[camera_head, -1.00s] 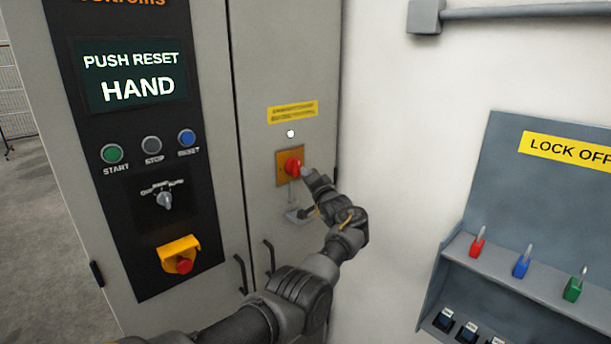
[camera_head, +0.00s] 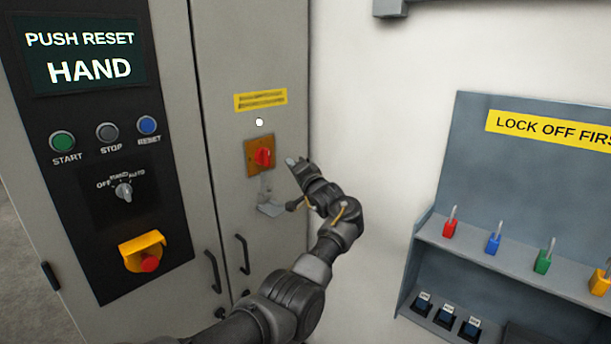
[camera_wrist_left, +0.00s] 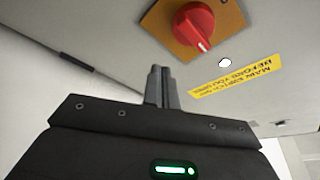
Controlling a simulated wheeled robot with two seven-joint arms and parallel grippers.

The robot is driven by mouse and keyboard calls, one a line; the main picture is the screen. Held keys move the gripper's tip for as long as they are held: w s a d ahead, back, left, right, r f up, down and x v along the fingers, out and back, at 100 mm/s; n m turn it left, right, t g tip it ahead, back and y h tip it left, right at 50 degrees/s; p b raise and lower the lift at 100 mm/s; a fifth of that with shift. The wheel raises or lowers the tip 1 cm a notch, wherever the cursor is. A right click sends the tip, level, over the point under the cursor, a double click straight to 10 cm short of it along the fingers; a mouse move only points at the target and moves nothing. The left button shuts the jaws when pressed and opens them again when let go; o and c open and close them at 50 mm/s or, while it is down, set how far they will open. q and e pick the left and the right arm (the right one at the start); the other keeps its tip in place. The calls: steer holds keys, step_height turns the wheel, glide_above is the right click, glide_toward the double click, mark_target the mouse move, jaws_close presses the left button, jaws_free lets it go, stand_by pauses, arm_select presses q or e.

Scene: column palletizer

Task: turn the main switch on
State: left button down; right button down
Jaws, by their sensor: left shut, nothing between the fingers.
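The main switch (camera_head: 263,157) is a red rotary knob on an orange-yellow plate on the grey cabinet's right door. In the left wrist view the red knob (camera_wrist_left: 187,24) shows at the top, with a white mark at its edge. My left gripper (camera_head: 292,162) is shut and empty. It is just right of the switch in the head view, apart from it. In the left wrist view its closed fingers (camera_wrist_left: 160,72) point up, below and left of the knob, with a gap between. My right gripper is in neither view.
A white indicator (camera_head: 259,122) and a yellow label (camera_head: 260,100) are above the switch. A small bracket (camera_head: 270,209) is below it. The left door carries a control panel (camera_head: 75,207) with buttons. A lock-off board (camera_head: 466,159) with coloured padlocks is at the right.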

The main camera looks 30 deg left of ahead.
arm_select(q)
steer(key=v, duration=0.3)
steer(key=b+v, duration=0.1)
steer(key=v, duration=0.1)
steer(key=shift+s+d+r, duration=0.1)
steer(key=shift+s+r, duration=0.05)
steer(key=shift+r, duration=0.2)
